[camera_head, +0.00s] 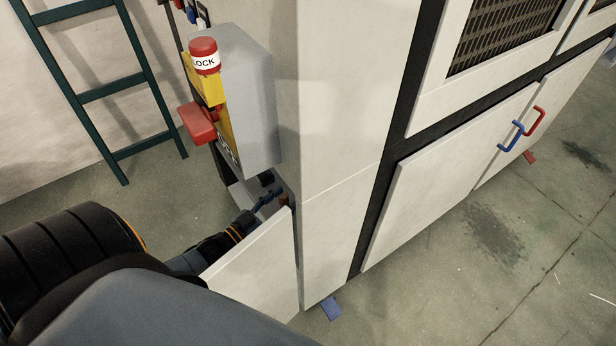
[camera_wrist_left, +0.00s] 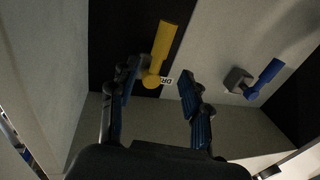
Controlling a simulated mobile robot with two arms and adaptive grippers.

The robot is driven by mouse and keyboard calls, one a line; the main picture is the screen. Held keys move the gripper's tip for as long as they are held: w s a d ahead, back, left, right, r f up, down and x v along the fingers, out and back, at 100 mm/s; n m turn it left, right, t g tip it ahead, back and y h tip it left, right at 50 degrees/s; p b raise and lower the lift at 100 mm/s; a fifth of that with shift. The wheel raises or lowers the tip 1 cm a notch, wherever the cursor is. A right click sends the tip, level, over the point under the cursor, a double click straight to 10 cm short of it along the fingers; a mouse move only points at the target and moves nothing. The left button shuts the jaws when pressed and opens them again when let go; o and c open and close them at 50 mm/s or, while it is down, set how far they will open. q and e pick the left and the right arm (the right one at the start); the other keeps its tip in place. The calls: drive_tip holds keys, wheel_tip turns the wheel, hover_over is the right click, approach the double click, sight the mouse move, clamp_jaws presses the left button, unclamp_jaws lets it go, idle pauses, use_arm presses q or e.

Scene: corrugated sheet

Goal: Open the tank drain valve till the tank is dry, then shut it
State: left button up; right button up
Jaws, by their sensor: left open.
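The tank drain valve appears in the left wrist view as a yellow lever (camera_wrist_left: 164,42) with a round hub. In the head view my left gripper (camera_head: 266,196) reaches behind an open white door, below a grey box. The valve is hidden there. My right gripper is not in view.
The open white door (camera_head: 262,268) stands close to my left arm. A blue lever (camera_wrist_left: 265,78) is right of the yellow one. A ladder (camera_head: 112,88) leans at left.

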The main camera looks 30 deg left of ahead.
use_arm(q)
drive_tip(key=w, duration=0.3)
drive_tip(key=w+d, duration=0.1)
drive_tip(key=w, duration=0.5)
drive_tip(key=shift+d, duration=0.4)
drive_tip(key=shift+s, duration=0.1)
clamp_jaws()
